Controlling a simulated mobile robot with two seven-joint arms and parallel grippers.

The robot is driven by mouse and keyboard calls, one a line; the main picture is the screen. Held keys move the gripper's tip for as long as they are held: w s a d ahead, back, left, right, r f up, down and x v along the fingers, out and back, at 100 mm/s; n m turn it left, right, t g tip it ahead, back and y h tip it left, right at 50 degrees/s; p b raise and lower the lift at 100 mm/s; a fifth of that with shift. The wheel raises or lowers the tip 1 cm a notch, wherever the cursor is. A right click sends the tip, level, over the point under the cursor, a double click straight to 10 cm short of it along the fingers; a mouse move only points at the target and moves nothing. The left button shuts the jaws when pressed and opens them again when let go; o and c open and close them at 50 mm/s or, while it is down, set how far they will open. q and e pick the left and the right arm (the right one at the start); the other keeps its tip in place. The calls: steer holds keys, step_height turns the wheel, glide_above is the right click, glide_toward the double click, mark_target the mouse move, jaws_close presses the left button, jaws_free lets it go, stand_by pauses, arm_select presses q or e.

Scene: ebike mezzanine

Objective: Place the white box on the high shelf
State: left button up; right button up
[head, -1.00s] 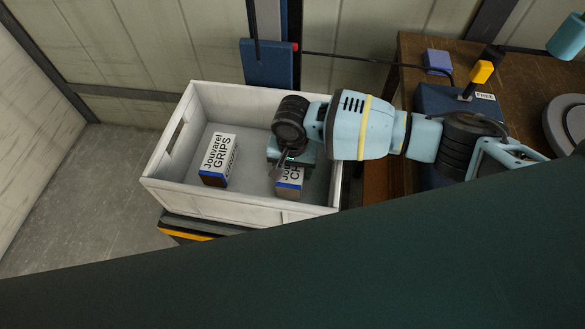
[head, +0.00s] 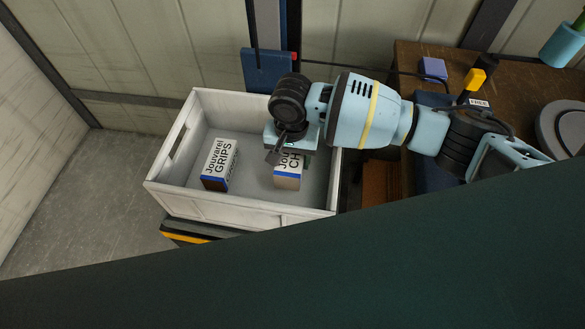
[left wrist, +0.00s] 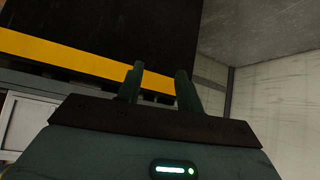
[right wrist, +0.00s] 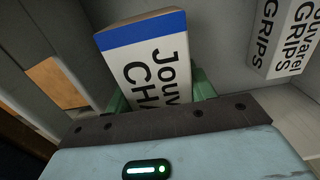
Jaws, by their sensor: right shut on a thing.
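A white box with a blue band and lettering starting "Jouvarel CH" (head: 288,172) is at the right inside a pale crate (head: 250,215). My right gripper (head: 285,148) is shut on it from above. In the right wrist view this box (right wrist: 150,65) stands between the green fingers, its lettering partly cut off. A second white box marked "Jouvarel GRIPS" (head: 219,162) stands apart at the crate's left; it also shows in the right wrist view (right wrist: 287,40). My left gripper (left wrist: 160,88) is empty, its fingers apart. I cannot identify the high shelf with certainty.
The crate rests on a dark support with a yellow stripe (head: 190,237). A brown wooden bench (head: 440,62) with a blue block (head: 433,68) stands at right. A dark green surface (head: 350,270) hides the lower picture. The floor at left is clear.

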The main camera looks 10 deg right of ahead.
step_height(320, 180, up, 2)
steer(key=shift+r, duration=0.4)
